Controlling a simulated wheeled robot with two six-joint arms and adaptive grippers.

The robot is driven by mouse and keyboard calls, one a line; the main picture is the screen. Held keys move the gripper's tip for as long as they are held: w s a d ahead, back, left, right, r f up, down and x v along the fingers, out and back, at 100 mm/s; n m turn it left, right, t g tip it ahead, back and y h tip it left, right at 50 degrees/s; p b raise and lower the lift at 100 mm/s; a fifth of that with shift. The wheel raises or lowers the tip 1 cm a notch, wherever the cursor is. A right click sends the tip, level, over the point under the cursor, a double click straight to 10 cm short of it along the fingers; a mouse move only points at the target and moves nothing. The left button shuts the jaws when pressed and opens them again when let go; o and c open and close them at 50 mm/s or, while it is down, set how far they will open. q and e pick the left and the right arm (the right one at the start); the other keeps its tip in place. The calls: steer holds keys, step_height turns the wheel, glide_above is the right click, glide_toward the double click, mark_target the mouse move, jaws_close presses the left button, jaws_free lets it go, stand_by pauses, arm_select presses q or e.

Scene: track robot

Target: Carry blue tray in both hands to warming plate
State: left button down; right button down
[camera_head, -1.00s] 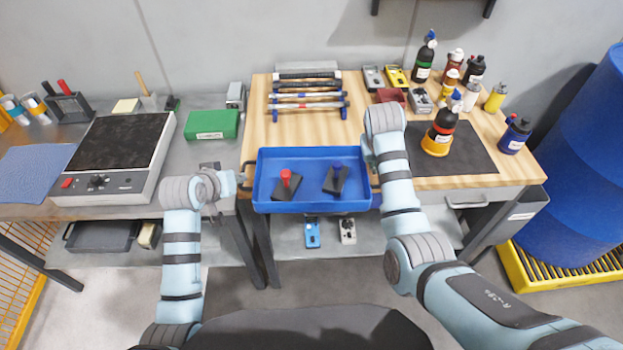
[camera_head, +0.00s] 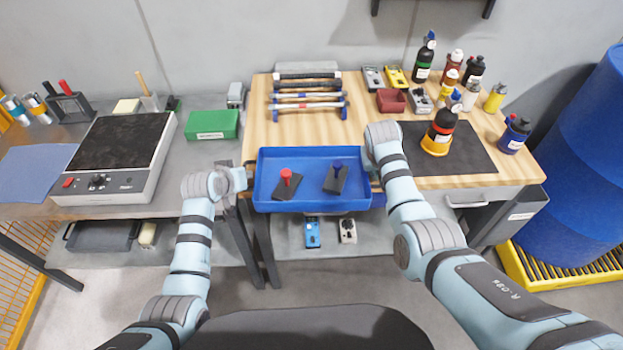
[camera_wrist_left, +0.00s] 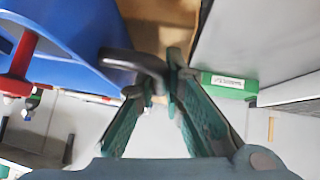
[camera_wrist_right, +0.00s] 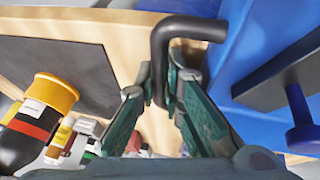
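The blue tray (camera_head: 312,204) sits level at the front edge of the wooden bench, with a red-knobbed stamp (camera_head: 287,184) and a blue-knobbed stamp (camera_head: 336,178) in it. My left gripper (camera_head: 244,179) is at its left side; in the left wrist view its fingers (camera_wrist_left: 160,80) are closed around the tray's black handle (camera_wrist_left: 130,60). My right gripper (camera_head: 372,172) is at its right side; in the right wrist view its fingers (camera_wrist_right: 160,80) are closed around the other handle (camera_wrist_right: 190,28). The warming plate (camera_head: 119,145), a grey box with dark top, stands on the left table.
A green box (camera_head: 212,124) lies right of the plate. A blue mat (camera_head: 34,170) lies to its left. A rack (camera_head: 308,98) is behind the tray. Bottles stand at the right, one orange-based bottle (camera_head: 440,135) near my right arm. A gap separates the two tables.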

arm_select(q)
steer(key=shift+w+r, duration=0.1)
steer(key=shift+r, duration=0.05)
arm_select(e)
steer(key=shift+w+r, duration=0.1)
steer(key=shift+r, duration=0.05)
